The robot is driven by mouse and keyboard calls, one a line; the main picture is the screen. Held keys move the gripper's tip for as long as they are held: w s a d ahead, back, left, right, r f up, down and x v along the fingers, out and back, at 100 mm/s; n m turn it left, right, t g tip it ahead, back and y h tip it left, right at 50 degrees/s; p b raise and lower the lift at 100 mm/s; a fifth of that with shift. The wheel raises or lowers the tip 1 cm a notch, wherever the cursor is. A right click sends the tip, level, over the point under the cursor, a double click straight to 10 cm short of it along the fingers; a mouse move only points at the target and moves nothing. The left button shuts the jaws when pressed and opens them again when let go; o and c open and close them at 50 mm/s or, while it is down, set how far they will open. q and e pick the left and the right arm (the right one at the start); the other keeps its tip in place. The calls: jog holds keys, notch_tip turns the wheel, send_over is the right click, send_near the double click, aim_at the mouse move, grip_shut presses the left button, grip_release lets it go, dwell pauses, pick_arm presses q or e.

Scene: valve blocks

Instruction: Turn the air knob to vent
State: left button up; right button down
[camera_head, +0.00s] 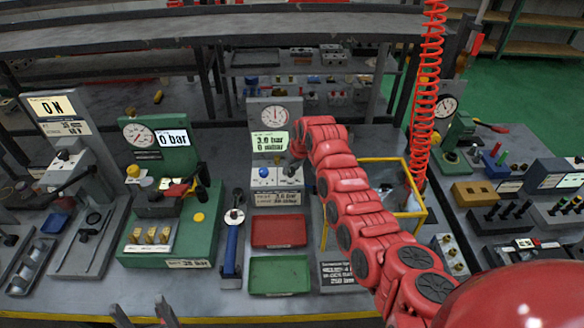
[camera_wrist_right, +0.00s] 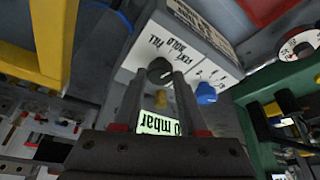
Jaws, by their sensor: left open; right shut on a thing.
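The dark air knob (camera_wrist_right: 159,70) is on the light panel of the grey test block, beside printed words that look like FILL, HOLD and VENT. My right gripper (camera_wrist_right: 161,82) has its fingers on either side of the knob and is shut on it. Which word the knob points at is unclear. In the head view my red right arm reaches to this block, and its gripper (camera_head: 294,157) partly hides the knob. A blue knob (camera_wrist_right: 206,93) sits beside it, also visible in the head view (camera_head: 263,172). My left gripper (camera_head: 145,316) is open and empty at the bottom edge.
A red tray (camera_head: 279,247) and a green tray (camera_head: 279,290) lie in front. A yellow-framed bin (camera_head: 424,187) and a red coiled hose (camera_head: 428,90) are to the right.

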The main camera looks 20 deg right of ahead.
jog(key=shift+a+f+m+h+b, duration=0.2)
jog(key=shift+m+h+b, duration=0.1)
jog(key=shift+m+b, duration=0.4)
jog(key=m+h+b, duration=0.1)
jog(key=m+b, duration=0.2)
jog(key=m, duration=0.1)
jog(key=shift+h+b, duration=0.3)
jog(key=shift+b, duration=0.05)
jog(key=shift+a+r+m+h+b, duration=0.1)
jog(key=shift+r+m+h+b, duration=0.15)
jog(key=shift+m+b, duration=0.65)
jog(key=shift+c, duration=2.3)
grip_release()
